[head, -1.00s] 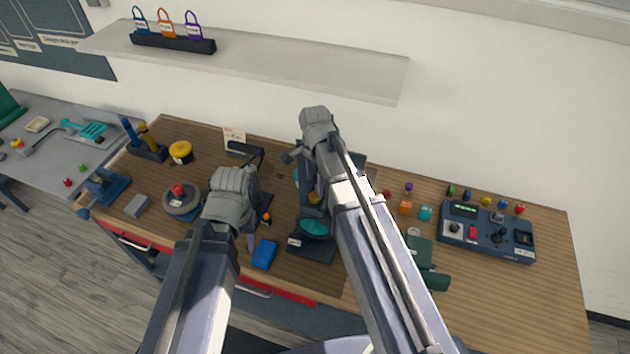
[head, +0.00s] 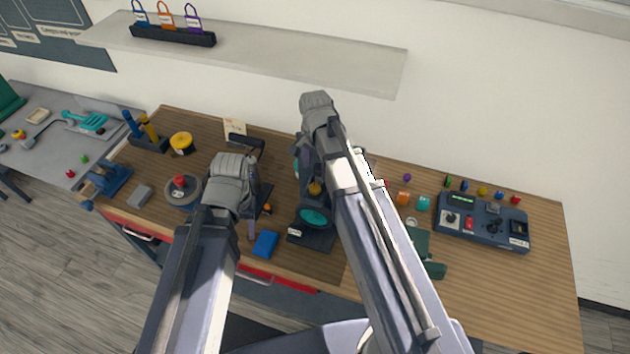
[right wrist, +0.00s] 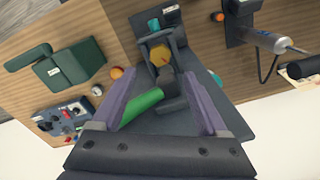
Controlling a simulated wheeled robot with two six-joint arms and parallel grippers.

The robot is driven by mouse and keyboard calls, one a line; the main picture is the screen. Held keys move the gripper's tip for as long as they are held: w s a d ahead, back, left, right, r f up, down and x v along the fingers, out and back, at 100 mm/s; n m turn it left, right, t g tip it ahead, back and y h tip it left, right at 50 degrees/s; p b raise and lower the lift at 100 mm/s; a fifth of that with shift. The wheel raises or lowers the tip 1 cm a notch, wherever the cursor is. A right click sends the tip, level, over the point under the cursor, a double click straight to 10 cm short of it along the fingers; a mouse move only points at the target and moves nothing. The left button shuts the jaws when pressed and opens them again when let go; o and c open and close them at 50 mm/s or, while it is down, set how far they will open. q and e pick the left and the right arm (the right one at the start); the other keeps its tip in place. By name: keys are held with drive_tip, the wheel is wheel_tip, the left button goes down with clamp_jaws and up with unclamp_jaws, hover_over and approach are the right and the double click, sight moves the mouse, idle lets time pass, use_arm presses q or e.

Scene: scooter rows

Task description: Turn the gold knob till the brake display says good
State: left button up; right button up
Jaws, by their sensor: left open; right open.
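The gold knob (head: 314,189) sits on a dark fixture (head: 312,237) at the middle of the wooden bench, behind a teal disc (head: 314,218). In the right wrist view the gold knob (right wrist: 160,55) lies ahead, between the lines of the two fingers. My right gripper (right wrist: 161,82) is open, with a green bar (right wrist: 143,105) showing between its fingers; I cannot tell whether they touch anything. In the head view my right arm hides part of the fixture. My left gripper (head: 255,212) is open, left of the fixture. I cannot make out any brake display reading.
A control box (head: 483,222) with a small green screen stands on the right of the bench. A green block-like device (head: 420,245) is right of my right arm. A blue block (head: 264,244) lies near the front edge. A yellow round item (head: 182,143) stands at the back left.

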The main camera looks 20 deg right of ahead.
sight(315, 187)
wheel_tip(315, 187, down, 8)
drive_tip(key=b, duration=0.8)
drive_tip(key=shift+r, duration=0.1)
drive_tip(key=shift+c, duration=0.3)
clamp_jaws()
